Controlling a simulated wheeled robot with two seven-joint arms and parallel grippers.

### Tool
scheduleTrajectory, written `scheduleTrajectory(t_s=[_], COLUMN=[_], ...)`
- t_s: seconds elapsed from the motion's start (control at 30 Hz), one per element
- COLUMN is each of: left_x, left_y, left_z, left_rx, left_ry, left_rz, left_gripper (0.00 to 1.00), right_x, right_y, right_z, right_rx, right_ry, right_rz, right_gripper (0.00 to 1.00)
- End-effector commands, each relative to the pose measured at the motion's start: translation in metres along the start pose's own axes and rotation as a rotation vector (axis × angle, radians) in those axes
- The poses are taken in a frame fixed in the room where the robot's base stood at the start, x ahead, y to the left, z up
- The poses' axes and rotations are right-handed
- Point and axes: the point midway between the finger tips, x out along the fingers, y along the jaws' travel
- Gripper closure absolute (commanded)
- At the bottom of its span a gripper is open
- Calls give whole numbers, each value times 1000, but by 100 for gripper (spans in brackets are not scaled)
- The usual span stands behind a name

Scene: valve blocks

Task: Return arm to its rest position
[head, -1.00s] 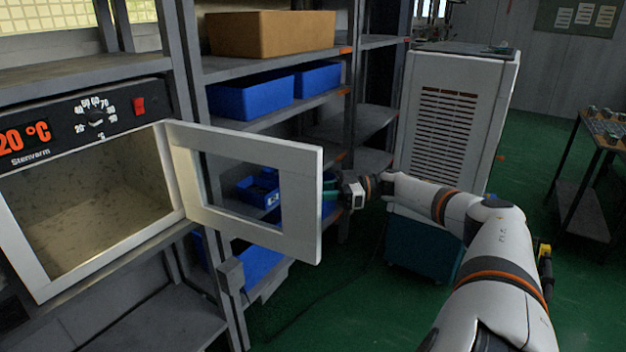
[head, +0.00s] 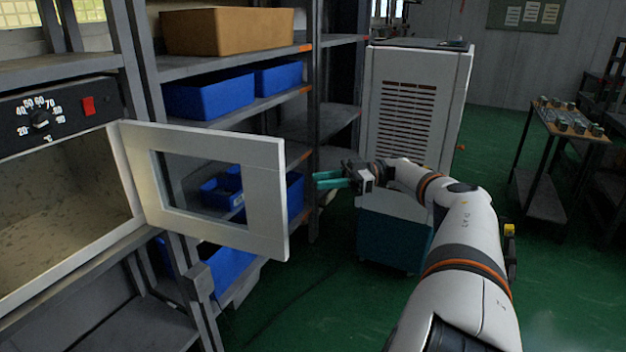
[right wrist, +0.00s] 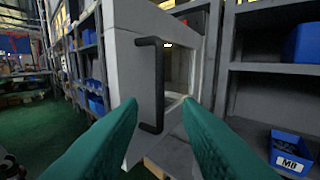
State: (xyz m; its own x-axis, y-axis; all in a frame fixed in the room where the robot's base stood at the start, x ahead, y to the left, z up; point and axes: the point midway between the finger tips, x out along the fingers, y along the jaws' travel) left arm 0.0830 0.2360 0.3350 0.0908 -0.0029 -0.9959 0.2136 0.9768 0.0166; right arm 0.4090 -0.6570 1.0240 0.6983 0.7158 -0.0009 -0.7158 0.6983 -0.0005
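My right gripper (head: 330,180) is to the right of the open oven door (head: 265,200), with a clear gap between them. Its two teal fingers are spread and nothing is between them; the right wrist view shows them apart too (right wrist: 160,130). In that view the black door handle (right wrist: 152,85) stands upright beyond the fingers, not touched. The oven (head: 60,190) is at the left, its door swung wide and its inside bare where I can see it. My left gripper is not in view.
A shelf rack with blue bins (head: 208,97) and a cardboard box (head: 228,31) stands behind the door. A white vented cabinet (head: 412,110) stands behind my right arm. A small table (head: 570,122) with metal parts is at the right. Green floor (head: 570,270) is clear at the lower right.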

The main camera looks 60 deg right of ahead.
Motion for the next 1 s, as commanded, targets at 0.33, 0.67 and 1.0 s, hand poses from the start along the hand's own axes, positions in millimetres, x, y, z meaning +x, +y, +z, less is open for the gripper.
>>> scheduleTrajectory(t_s=[0.33,0.67,1.0], left_x=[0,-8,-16], left_y=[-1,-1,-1], left_z=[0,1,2], left_rx=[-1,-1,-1], left_ry=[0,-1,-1], left_rz=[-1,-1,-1], left_gripper=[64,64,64], right_x=[1,28,46], right_y=[-1,-18,34], right_z=[-3,-146,-355], right_rx=[1,3,48], right_ry=[-1,25,287], right_rz=[-5,-298,-641], right_gripper=[69,69,69])
